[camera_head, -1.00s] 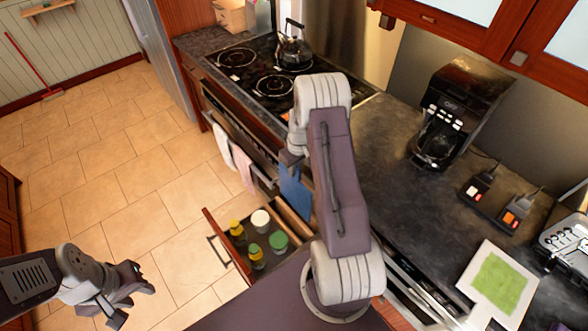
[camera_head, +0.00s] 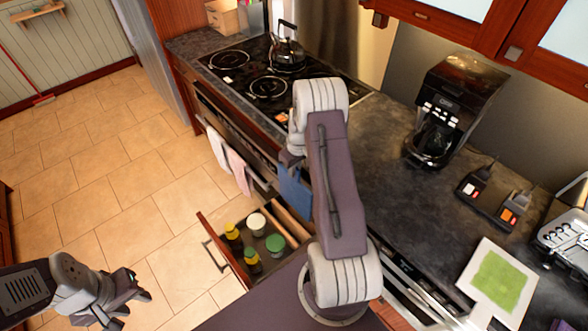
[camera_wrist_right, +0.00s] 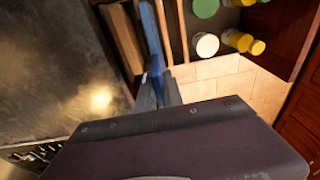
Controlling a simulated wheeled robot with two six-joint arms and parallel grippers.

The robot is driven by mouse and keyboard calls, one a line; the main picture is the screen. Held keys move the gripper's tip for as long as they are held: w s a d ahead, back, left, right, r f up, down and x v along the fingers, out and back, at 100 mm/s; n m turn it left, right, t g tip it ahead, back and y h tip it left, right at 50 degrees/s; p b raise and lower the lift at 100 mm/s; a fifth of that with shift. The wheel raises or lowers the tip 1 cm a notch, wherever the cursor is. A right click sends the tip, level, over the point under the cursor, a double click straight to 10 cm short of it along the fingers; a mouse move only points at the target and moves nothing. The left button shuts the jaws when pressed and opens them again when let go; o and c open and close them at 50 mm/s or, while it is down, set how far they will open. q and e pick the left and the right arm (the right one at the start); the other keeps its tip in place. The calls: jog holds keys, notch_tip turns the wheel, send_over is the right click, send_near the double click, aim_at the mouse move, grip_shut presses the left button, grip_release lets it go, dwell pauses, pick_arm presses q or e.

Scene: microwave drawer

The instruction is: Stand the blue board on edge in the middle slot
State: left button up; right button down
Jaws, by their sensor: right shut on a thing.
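The blue board (camera_head: 296,192) hangs below my right gripper (camera_head: 290,157), over the far part of the open drawer (camera_head: 225,262). In the right wrist view the board (camera_wrist_right: 151,42) shows nearly edge-on, as a narrow upright strip. The fingers of my right gripper (camera_wrist_right: 157,92) are shut on its near end. Wooden dividers (camera_wrist_right: 163,28) run alongside it in the drawer. My arm hides part of the slots in the head view, and I cannot tell how deep the board reaches. My left gripper (camera_head: 130,300) is open and empty at the lower left, over the floor.
Several jars stand in the drawer's left part, including a green-lidded one (camera_head: 275,243) and a white-lidded one (camera_head: 256,223). Towels (camera_head: 237,170) hang on the oven front behind the drawer. A coffee maker (camera_head: 455,110) stands on the counter.

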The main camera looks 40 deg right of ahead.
aim_at(294, 182)
jog(key=shift+w+f+b, duration=0.1)
jog(key=shift+f+b, duration=0.25)
jog(key=shift+f, duration=0.45)
jog(key=shift+f+b, duration=0.75)
jog(key=shift+f, duration=0.05)
jog(key=shift+f+b, duration=0.4)
jog(key=shift+f, duration=0.1)
jog(key=shift+f+b, duration=1.15)
jog(key=shift+f, duration=0.45)
